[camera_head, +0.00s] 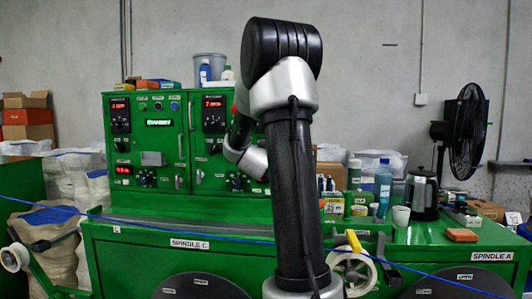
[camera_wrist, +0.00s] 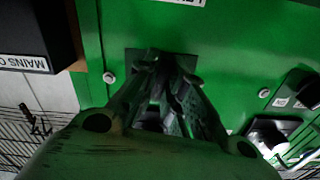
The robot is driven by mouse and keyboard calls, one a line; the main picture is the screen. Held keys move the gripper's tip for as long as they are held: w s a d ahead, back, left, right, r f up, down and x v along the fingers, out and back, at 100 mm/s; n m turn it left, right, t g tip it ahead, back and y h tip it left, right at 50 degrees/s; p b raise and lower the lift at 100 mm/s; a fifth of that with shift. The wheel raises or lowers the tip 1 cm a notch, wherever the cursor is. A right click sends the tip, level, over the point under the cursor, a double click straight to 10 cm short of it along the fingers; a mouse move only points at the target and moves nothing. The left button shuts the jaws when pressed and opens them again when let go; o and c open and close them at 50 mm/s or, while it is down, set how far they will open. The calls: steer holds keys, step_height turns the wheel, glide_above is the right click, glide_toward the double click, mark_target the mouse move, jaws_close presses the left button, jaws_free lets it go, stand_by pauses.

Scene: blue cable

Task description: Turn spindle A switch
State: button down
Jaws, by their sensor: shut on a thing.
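In the wrist view my gripper (camera_wrist: 165,62) reaches up to a green panel (camera_wrist: 225,50). Its dark fingers converge and are shut on a small dark part mounted on the panel, at a dark square plate (camera_wrist: 133,60). The fingers hide most of this part, so its shape and turn angle cannot be told. Whether it is the spindle A switch cannot be read here. In the head view my arm hides the gripper in front of the green control cabinet (camera_head: 150,202). A "SPINDLE A" label (camera_head: 491,256) is on the bench front at right.
In the wrist view, a black box with a "MAINS" label (camera_wrist: 23,63) is at left and dark controls (camera_wrist: 300,90) are at right. In the head view, a blue cable (camera_head: 130,223) crosses the bench front. Bottles (camera_head: 383,185), a kettle (camera_head: 421,194) and a fan (camera_head: 463,130) stand right.

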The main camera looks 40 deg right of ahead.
steer(key=shift+m, duration=1.9)
steer(key=c, duration=1.5)
jaws_free()
steer(key=shift+d, duration=0.1)
steer(key=v, duration=1.2)
